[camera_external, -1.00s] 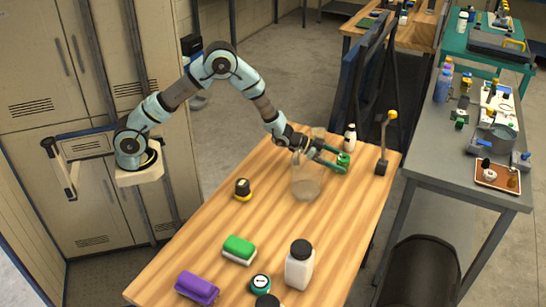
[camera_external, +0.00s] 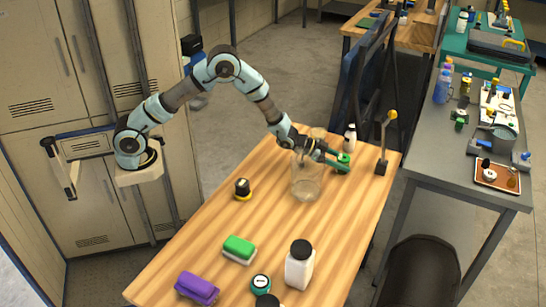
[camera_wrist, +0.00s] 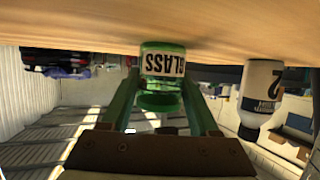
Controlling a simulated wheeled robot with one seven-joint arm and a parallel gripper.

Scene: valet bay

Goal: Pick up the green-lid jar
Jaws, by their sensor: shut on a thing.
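The green-lid jar (camera_external: 344,158) is at the far right part of the wooden table. In the wrist view the jar (camera_wrist: 162,66) is green with a white label reading "GLASS", shown upside down. My gripper (camera_external: 340,164) reaches it from the left, low over the tabletop. In the wrist view its two green fingers (camera_wrist: 162,84) are shut on the jar, one on each side. The jar appears at table level; I cannot tell whether its base touches the wood.
A clear container (camera_external: 306,182) stands just in front of my gripper. A white bottle (camera_external: 349,138) stands behind the jar and shows right of it in the wrist view (camera_wrist: 260,95). A yellow-knobbed lever (camera_external: 383,150) is to the right.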

